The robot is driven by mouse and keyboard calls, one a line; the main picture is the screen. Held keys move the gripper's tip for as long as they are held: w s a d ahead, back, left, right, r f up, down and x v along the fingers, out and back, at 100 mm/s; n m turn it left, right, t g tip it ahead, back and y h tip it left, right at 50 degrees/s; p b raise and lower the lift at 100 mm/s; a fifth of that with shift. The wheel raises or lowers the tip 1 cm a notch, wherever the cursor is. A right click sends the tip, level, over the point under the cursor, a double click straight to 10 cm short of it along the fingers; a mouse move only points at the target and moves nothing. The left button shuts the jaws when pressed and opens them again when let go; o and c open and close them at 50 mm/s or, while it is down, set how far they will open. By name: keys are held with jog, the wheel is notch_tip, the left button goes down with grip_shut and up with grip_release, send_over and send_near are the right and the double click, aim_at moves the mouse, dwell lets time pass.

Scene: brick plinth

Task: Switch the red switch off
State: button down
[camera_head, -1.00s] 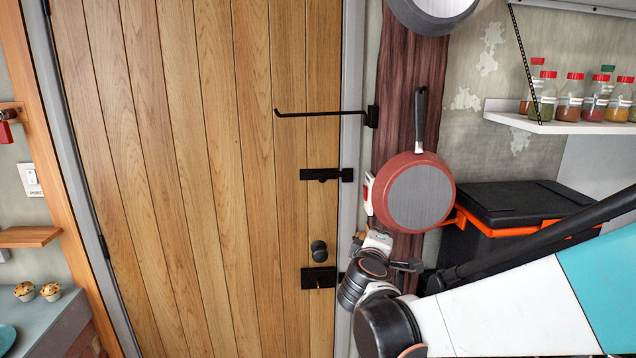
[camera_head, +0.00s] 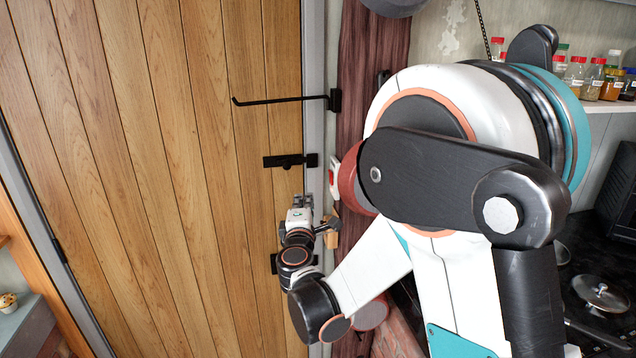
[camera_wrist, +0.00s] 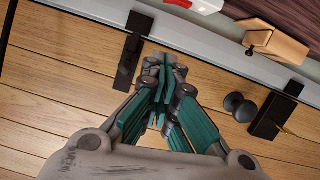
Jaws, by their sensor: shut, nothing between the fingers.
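The red switch (camera_head: 334,174) sits on a white plate on the wall strip just right of the door frame, partly beside the red pan. In the wrist view its white plate with a bit of red (camera_wrist: 183,4) shows at the top edge, cut off by the frame. I cannot tell its on or off position. My gripper (camera_head: 301,202) is in front of the door's right edge, below and left of the switch, and apart from it. In the wrist view my gripper (camera_wrist: 163,68) has its teal fingers together with nothing between them.
The wooden door (camera_head: 180,160) has a black bar (camera_head: 285,100), a latch (camera_head: 288,161) and a round knob (camera_wrist: 240,107). A small wooden block (camera_wrist: 268,40) is on the wall below the switch. The red pan (camera_head: 352,180) is mostly hidden behind my arm. Spice jars (camera_head: 592,78) stand on a shelf at right.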

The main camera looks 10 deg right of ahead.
aim_at(330, 177)
jog(key=b+x, duration=0.1)
jog(key=x, duration=0.9)
jog(key=shift+w+d, duration=0.1)
jog(key=shift+d, duration=0.15)
jog(key=d, duration=0.2)
jog(key=shift+d+r, duration=0.15)
jog(key=shift+d, duration=0.1)
jog(key=shift+s+d+r, duration=0.1)
jog(key=shift+s+d, duration=0.1)
jog(key=shift+d, duration=0.1)
jog(key=shift+w+d, duration=0.1)
jog(key=shift+d, duration=0.05)
jog(key=shift+d, duration=0.1)
jog(key=shift+d+r+m, duration=0.25)
jog(key=shift+d+m, duration=0.15)
jog(key=shift+m, duration=0.1)
jog(key=shift+a, duration=0.1)
